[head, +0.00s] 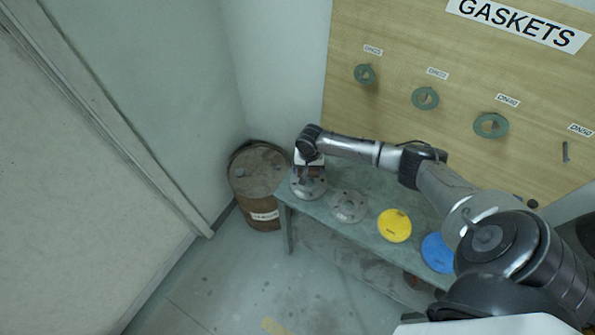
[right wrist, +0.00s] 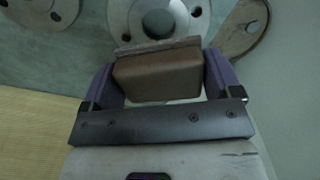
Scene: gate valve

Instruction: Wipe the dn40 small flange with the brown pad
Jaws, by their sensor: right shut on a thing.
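A grey round flange (head: 318,190) with bolt holes lies at the left end of the bench. A second grey flange (head: 348,206) lies to its right. I cannot read which one is dn40. My right gripper (head: 309,174) is above the left flange, partly hiding it. In the right wrist view, my right gripper (right wrist: 158,85) is shut on the brown pad (right wrist: 158,77), held between purple fingers. The pad's front edge overlaps the near rim of the flange (right wrist: 120,15); I cannot tell if they touch. The second flange (right wrist: 45,8) shows at upper left. My left gripper is not in view.
The green bench (head: 300,207) also bears a yellow disc (head: 394,226) and a blue disc (head: 437,252). A rusty barrel (head: 258,172) stands against its left end. Green gaskets (head: 425,98) hang on the wooden board (head: 400,45) behind. The floor in front is clear.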

